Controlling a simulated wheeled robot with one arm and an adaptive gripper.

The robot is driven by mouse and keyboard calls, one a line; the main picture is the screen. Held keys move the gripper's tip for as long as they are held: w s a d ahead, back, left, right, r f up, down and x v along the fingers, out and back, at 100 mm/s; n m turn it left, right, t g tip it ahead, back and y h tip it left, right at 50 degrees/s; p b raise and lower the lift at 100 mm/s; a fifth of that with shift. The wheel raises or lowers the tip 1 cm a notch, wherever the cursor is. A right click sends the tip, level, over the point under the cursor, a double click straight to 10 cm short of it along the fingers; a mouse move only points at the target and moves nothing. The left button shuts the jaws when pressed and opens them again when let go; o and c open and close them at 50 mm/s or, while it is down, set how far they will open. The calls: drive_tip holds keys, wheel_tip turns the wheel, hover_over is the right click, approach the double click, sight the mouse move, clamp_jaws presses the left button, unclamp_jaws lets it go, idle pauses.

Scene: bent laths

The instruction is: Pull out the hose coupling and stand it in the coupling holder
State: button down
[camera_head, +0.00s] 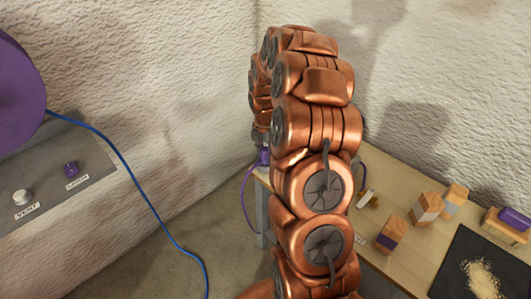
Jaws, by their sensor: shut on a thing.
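My copper arm fills the middle of the view and hides much of what lies behind it. My gripper (261,138) shows only as a small part at the arm's far end, and its fingers are mostly covered. It is shut on a small purple piece, which I take for the hose coupling (263,157), near the table's left corner. A thin purple hose (242,192) hangs in a curve below this piece. A blue hose (128,168) runs from the purple reel (18,85) down towards the floor. I cannot make out the coupling holder for certain.
The wooden table (405,258) stands at right. A grey panel (50,190) with knobs is at left. Rough walls stand behind.

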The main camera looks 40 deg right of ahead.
drive_tip(key=shift+f, duration=0.2)
drive_tip(key=shift+c, duration=0.7)
unclamp_jaws()
drive_tip(key=shift+r, duration=0.1)
drive_tip(key=shift+r+p, duration=1.3)
drive_tip(key=shift+r, duration=2.4)
